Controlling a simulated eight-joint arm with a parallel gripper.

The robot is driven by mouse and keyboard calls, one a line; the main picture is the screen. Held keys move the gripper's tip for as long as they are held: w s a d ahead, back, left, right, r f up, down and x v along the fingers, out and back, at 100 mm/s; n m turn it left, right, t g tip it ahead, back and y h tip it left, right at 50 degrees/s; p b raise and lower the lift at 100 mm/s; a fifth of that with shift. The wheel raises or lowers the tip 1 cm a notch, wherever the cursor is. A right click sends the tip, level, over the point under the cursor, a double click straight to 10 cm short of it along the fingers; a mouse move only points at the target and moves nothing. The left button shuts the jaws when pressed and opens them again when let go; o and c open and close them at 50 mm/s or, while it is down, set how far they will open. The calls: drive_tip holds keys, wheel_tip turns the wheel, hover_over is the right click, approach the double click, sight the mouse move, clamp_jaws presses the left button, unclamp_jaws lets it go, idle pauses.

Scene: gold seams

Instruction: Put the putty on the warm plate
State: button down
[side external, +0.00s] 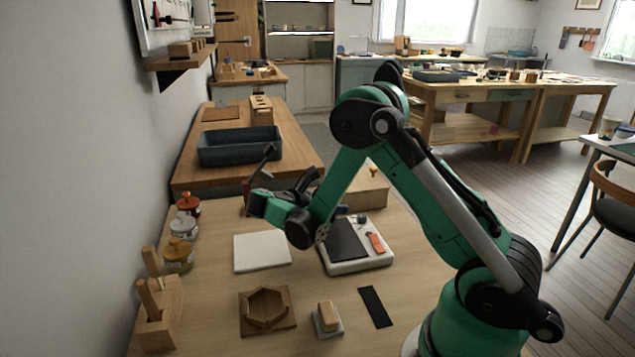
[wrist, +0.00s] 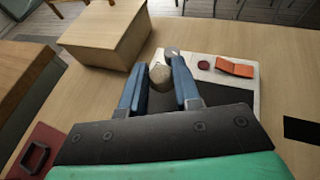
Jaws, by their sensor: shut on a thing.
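The putty is a beige rounded lump (wrist: 160,76) between the blue fingertips of my gripper (wrist: 159,85) in the wrist view. My gripper is shut on it. The warm plate is a dark flat square (side external: 347,241) on a white unit with an orange switch (side external: 376,242); it also shows in the wrist view (wrist: 218,95). The putty appears over the plate's far-left side in the wrist view; its height above it is unclear. In the side view my forearm hides most of my gripper (side external: 341,209) and the putty.
A wooden box (wrist: 107,32) stands beside the unit. A white slab (side external: 262,252), a wooden hexagonal frame (side external: 267,328), a block on a small grey base (side external: 328,332) and a black strip (side external: 376,306) lie nearer. Jars (side external: 179,255) line the left edge.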

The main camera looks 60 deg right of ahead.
sight(333, 221)
drive_tip(key=shift+f, duration=1.8)
drive_tip(key=c, duration=0.6)
unclamp_jaws()
drive_tip(key=shift+f, duration=0.15)
